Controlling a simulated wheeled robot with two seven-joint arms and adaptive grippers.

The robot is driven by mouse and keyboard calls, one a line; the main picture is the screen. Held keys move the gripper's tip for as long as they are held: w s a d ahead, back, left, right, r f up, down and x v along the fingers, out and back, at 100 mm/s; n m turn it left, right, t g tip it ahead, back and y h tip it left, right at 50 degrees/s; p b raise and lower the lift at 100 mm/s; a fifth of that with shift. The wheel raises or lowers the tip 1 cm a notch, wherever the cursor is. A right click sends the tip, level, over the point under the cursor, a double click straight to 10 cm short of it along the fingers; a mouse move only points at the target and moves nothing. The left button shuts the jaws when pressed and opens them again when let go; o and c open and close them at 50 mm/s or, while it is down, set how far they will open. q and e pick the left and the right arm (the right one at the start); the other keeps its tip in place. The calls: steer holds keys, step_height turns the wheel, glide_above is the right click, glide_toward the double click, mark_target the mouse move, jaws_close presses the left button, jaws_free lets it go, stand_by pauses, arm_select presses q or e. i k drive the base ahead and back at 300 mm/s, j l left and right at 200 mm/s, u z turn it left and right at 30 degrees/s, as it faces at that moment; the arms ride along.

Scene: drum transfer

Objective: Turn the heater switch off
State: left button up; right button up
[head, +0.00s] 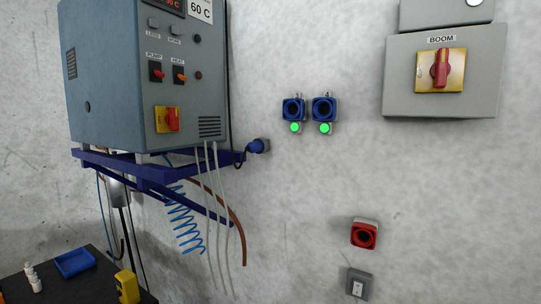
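The heater switch (179,75) is a small orange knob on a black plate under a "HEAT" label. It sits on the front of the grey-blue control cabinet (105,95) at the upper left. The knob looks tilted off vertical. Its exact setting is too small to read. A similar red pump switch (156,72) is just left of it under a "PUMP" label. Neither of my grippers is in view, and nothing covers the heater switch.
The cabinet stands on a blue wall bracket (150,172). Below it, the cabinet has a red-yellow rotary switch (167,119). Cables and a blue coiled hose (184,225) hang beneath. A "BOOM" box (398,90) is at the right. A dark table (80,288) is at the lower left.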

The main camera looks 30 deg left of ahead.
mark_target(171, 119)
steer(key=u, duration=1.55)
